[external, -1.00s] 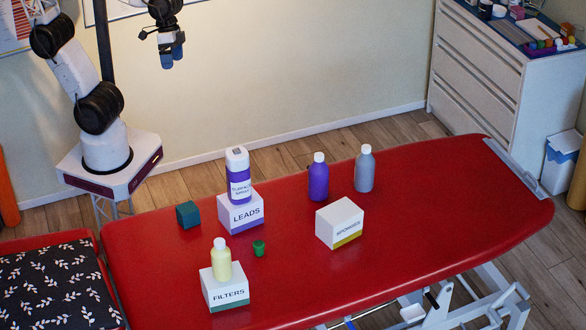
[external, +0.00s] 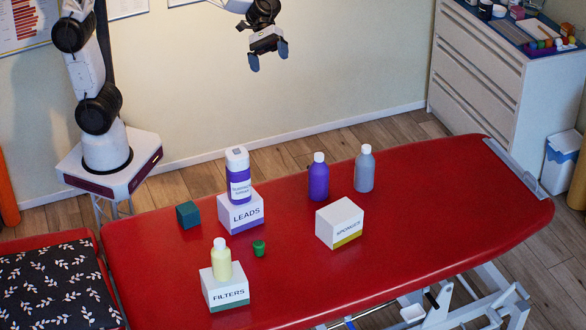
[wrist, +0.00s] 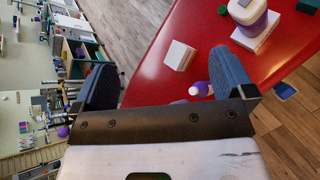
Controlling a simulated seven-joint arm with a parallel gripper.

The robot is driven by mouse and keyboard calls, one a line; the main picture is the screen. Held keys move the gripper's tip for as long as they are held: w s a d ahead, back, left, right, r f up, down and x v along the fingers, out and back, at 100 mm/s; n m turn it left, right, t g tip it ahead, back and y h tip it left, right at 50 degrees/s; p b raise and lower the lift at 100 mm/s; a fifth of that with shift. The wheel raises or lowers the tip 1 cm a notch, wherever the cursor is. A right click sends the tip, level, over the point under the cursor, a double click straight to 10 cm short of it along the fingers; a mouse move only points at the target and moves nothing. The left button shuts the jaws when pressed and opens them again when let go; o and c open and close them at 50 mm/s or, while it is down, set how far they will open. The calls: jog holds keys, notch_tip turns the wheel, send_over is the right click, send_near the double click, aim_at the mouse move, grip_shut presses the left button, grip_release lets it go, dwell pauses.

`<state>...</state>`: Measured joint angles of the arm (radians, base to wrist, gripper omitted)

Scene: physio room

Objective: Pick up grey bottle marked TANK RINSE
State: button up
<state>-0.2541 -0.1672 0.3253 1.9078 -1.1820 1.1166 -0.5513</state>
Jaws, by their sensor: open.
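The grey bottle (external: 364,173) with a white cap stands upright on the red treatment table (external: 420,215), toward its back edge. No marking can be read on it. A purple bottle (external: 318,182) with a white cap stands just left of it, apart. My gripper (external: 268,56) is open and empty, high above the table's back side, up and left of the grey bottle. In the wrist view my two blue-grey fingers (wrist: 165,82) are spread apart. The purple bottle (wrist: 202,89) shows beside the right finger there; the grey bottle is largely or wholly hidden.
A SPONGES box (external: 340,223) stands in front of the bottles. The table's right end is clear.

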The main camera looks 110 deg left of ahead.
jog(key=w+a+f+n+t, duration=0.35)
jog(key=w+a+n, duration=0.25)
jog(key=w+a, duration=0.45)
jog(key=w+a+f+n+t, duration=0.2)
jog(key=w+a+n+t, duration=0.35)
jog(key=w+a, duration=0.45)
send_near(370, 175)
jog(key=shift+s+a+n+g+h, duration=0.3)
jog(key=shift+a+n, duration=0.15)
jog(key=shift+a, duration=0.2)
jog(key=shift+x, duration=1.3)
jog(key=shift+x, duration=2.6)
